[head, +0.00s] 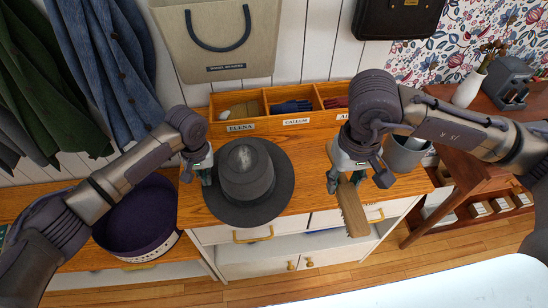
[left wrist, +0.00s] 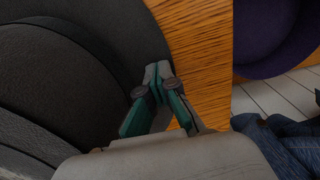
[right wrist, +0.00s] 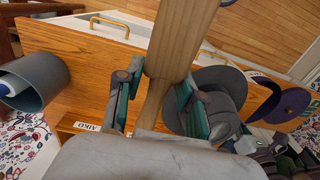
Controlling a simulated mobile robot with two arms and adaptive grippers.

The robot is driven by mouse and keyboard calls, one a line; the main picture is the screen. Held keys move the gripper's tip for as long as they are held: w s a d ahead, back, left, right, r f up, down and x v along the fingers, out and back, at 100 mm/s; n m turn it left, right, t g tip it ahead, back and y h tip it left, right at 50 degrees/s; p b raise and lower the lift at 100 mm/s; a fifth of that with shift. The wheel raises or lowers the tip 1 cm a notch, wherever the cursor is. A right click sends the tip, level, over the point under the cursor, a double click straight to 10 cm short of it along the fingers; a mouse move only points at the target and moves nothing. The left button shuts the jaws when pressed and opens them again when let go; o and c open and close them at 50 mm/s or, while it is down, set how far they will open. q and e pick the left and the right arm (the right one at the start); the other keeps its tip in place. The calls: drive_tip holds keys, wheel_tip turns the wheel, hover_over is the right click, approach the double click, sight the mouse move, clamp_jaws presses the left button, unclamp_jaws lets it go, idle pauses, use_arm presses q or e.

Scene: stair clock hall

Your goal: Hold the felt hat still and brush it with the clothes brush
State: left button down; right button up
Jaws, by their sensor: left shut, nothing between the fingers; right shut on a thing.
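The dark grey felt hat (head: 246,172) sits brim down on the wooden cabinet top (head: 300,190). My left gripper (head: 205,178) is at the left side of the hat's brim. In the left wrist view my left gripper (left wrist: 158,75) is shut and empty at the edge of the brim (left wrist: 140,45); I cannot tell if it touches. My right gripper (head: 346,178) is shut on the handle of the wooden clothes brush (head: 352,208), to the right of the hat and apart from it. The brush also shows in the right wrist view (right wrist: 182,35). Its bristles are hard to make out.
A wooden tray (head: 262,105) with name-labelled compartments stands behind the hat. A grey cup (head: 405,152) is at the right, and a purple round container (head: 135,225) is at the left. A beige bag (head: 215,45) and coats (head: 110,60) hang above. Bare wood lies between hat and brush.

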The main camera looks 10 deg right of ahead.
drive_tip(key=w+a+m, duration=0.8)
drive_tip(key=w+m, duration=0.1)
drive_tip(key=m, duration=0.9)
hover_over(258, 159)
drive_tip(key=shift+h, duration=0.3)
drive_tip(key=shift+d+f, duration=0.2)
drive_tip(key=shift+f, duration=0.65)
drive_tip(key=shift+d+f, duration=0.2)
drive_tip(key=shift+f, duration=0.6)
drive_tip(key=shift+d+f, duration=0.2)
drive_tip(key=shift+f, duration=0.65)
drive_tip(key=shift+f, duration=0.75)
drive_tip(key=shift+a, duration=0.15)
drive_tip(key=shift+a, duration=0.5)
drive_tip(key=shift+d, duration=0.15)
